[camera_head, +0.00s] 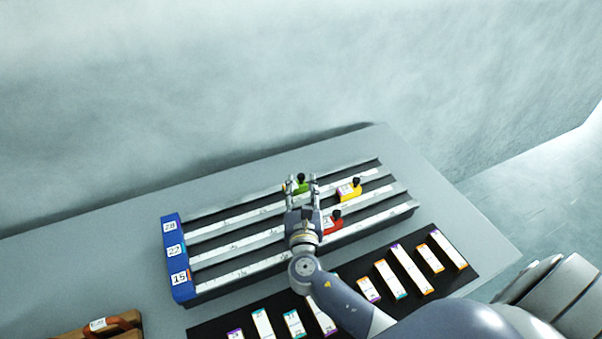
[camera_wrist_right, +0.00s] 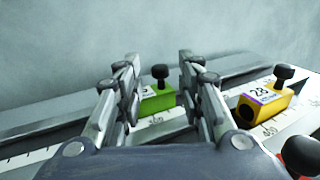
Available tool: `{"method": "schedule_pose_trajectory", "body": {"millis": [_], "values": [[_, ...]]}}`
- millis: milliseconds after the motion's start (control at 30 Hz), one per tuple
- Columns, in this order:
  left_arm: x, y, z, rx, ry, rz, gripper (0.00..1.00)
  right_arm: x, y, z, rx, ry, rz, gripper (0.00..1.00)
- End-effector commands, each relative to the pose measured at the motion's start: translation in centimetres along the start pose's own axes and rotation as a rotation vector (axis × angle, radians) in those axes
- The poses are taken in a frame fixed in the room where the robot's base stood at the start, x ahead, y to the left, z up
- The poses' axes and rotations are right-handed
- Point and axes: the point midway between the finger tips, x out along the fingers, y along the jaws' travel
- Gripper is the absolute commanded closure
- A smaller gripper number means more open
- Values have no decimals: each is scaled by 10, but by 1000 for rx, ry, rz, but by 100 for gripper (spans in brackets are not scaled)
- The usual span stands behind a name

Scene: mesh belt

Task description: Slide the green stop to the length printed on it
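The green stop (camera_head: 302,187) with a black knob sits on the rear rail of the ruled fixture. In the right wrist view the green stop (camera_wrist_right: 157,99) shows between and beyond my fingers, its printed label partly hidden by the left finger. My right gripper (camera_head: 301,180) is open, its two fingers reaching over the rails at the green stop. In the right wrist view the gripper (camera_wrist_right: 158,85) has its fingers spread on either side of the stop; I cannot tell whether either touches it. My left gripper is not in view.
A yellow stop (camera_head: 347,192), labelled 28, and a red stop (camera_head: 333,222) sit on the nearer rails. A blue end block (camera_head: 178,259) carries labels 28, 22 and 15. Several white pieces lie on a black mat (camera_head: 447,285) in front. A wooden item (camera_head: 122,324) lies front left.

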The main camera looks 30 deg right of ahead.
Motion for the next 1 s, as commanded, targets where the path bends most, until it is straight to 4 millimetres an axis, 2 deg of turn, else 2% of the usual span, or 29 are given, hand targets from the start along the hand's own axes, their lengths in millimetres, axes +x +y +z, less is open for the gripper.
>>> {"method": "schedule_pose_trajectory", "body": {"millis": [100, 233, 400, 633, 667, 800, 1000], "values": [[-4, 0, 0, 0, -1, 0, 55, 21, 0, 2, -1, -1, 0, 65], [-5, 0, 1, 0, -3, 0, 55, 36, 0, 1, -1, -1, 1, 65], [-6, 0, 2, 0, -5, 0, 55, 44, 0, 0, 1, 1, 1, 65], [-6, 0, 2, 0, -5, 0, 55, 44, 0, 0, 1, 1, 1, 65], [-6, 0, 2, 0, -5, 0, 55, 44, 0, 0, 1, 1, 1, 70], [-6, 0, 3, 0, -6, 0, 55, 44, 0, 0, 0, 1, 1, 100], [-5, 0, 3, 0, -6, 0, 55, 43, 2, -1, 1, 1, 2, 100]]}}
